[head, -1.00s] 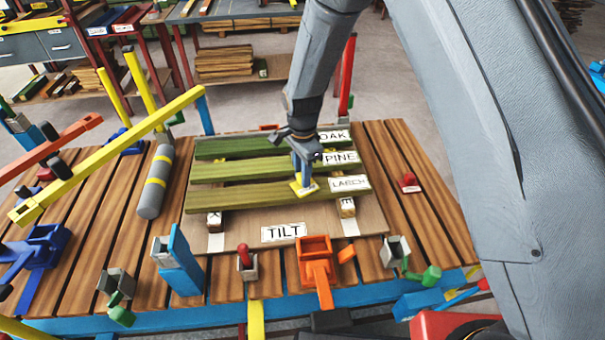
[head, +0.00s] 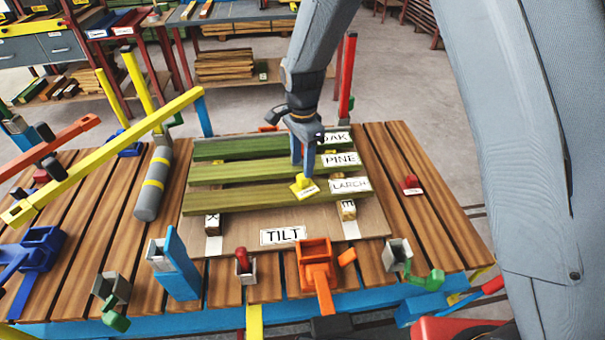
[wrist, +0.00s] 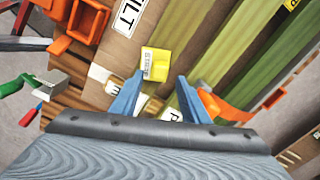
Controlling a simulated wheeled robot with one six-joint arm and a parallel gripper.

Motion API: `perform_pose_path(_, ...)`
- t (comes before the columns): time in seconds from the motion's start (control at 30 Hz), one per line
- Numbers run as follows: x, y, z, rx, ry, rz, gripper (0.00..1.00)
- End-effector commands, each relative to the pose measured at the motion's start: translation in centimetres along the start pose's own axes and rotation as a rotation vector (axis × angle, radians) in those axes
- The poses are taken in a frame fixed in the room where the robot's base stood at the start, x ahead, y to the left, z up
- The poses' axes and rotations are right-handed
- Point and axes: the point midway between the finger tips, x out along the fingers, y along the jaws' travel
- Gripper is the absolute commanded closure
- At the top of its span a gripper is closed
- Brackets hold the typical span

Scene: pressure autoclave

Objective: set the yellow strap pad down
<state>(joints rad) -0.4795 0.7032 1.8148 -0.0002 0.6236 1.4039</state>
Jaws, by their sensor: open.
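My gripper (head: 303,168) is just above the pad. In the wrist view its two blue fingers (wrist: 160,90) are spread apart, with nothing held between them. The pad sits beyond the fingertips, apart from them as far as I can see. The pad's underside is hidden.
The PINE (head: 235,171) and OAK (head: 225,147) boards lie behind on a base marked TILT (head: 283,235). A grey cylinder (head: 154,185) and a long yellow bar (head: 105,155) are left. Clamps, including an orange one (head: 316,262), line the bench's front. The right slats are mostly clear.

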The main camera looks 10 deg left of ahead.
Motion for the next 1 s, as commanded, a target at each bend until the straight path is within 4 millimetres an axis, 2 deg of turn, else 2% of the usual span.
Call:
perform_pose_path(0.1, -2.2, -0.2, 0.0, 0.0, 0.001, -0.005, 0.59)
perform_pose_path(0.3, -5.0, -0.1, 0.0, 0.0, 0.0, -0.003, 0.59)
perform_pose_path(0.43, -5.9, -0.1, 0.0, 0.0, 0.0, -0.001, 0.59)
perform_pose_path(0.7, -6.3, 0.5, -0.5, -0.013, 0.0, -0.002, 0.59)
perform_pose_path(0.77, -6.7, 1.5, -1.4, -0.042, 0.001, -0.005, 0.59)
perform_pose_path(0.87, -7.5, 4.8, -4.0, -0.142, 0.005, -0.015, 0.59)
perform_pose_path(0.97, -8.4, 9.8, -7.0, -0.291, 0.014, -0.027, 0.59)
perform_pose_path(1.0, -8.7, 12.1, -8.0, -0.357, 0.019, -0.032, 0.59)
